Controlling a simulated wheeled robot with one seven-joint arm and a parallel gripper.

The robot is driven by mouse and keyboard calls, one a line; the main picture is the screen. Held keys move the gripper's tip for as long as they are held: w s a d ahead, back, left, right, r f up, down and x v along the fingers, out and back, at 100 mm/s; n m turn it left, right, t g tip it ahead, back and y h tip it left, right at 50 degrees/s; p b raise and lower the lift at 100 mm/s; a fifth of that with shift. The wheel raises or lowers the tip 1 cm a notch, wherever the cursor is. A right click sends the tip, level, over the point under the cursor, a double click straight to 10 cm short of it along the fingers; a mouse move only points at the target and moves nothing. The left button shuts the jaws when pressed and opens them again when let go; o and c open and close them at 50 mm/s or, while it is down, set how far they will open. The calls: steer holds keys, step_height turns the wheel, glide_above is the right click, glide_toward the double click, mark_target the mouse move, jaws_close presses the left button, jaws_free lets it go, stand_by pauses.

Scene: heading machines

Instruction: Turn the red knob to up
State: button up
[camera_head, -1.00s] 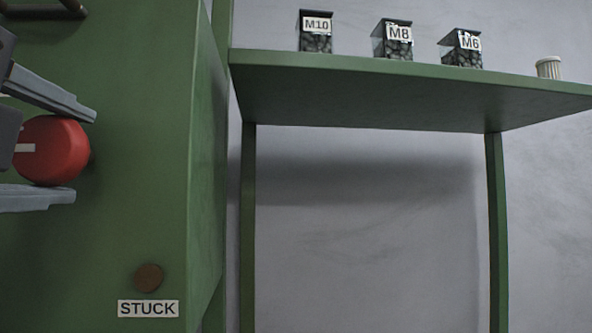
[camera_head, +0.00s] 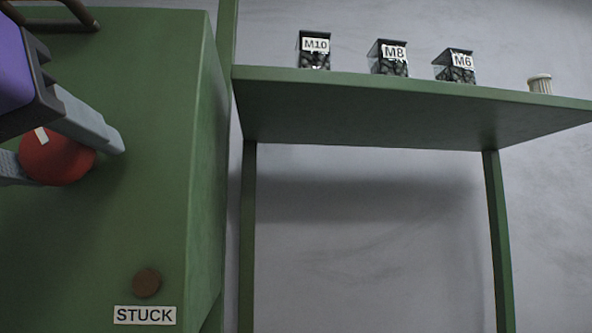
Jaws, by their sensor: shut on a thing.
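The red knob (camera_head: 60,163) sits on the front of the green machine (camera_head: 140,180) at the left. Its white mark points up and to the left. My gripper (camera_head: 68,160) is shut on the knob, with one finger across its upper right side and the other at its lower left. The fingers cover part of the knob's rim, and the gripper's body runs off the left edge.
A brown button (camera_head: 147,283) sits above a "STUCK" label (camera_head: 145,315), below the knob. A green shelf (camera_head: 370,105) at the right holds bins M10 (camera_head: 314,50), M8 (camera_head: 389,58), M6 (camera_head: 455,66) and a small striped cup (camera_head: 540,84). A brown handle (camera_head: 75,12) is at top left.

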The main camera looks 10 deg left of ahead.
steer(key=m, duration=0.4)
steer(key=m+b, duration=0.1)
steer(key=m, duration=0.1)
steer(key=shift+s+a+f, duration=0.1)
steer(key=shift+f, duration=0.15)
steer(key=shift+m, duration=0.6)
steer(key=shift+r, duration=0.1)
steer(key=o, duration=1.3)
steer(key=shift+o, duration=0.2)
steer(key=shift+r, duration=0.1)
steer(key=v, duration=0.7)
steer(key=shift+s+b, duration=0.3)
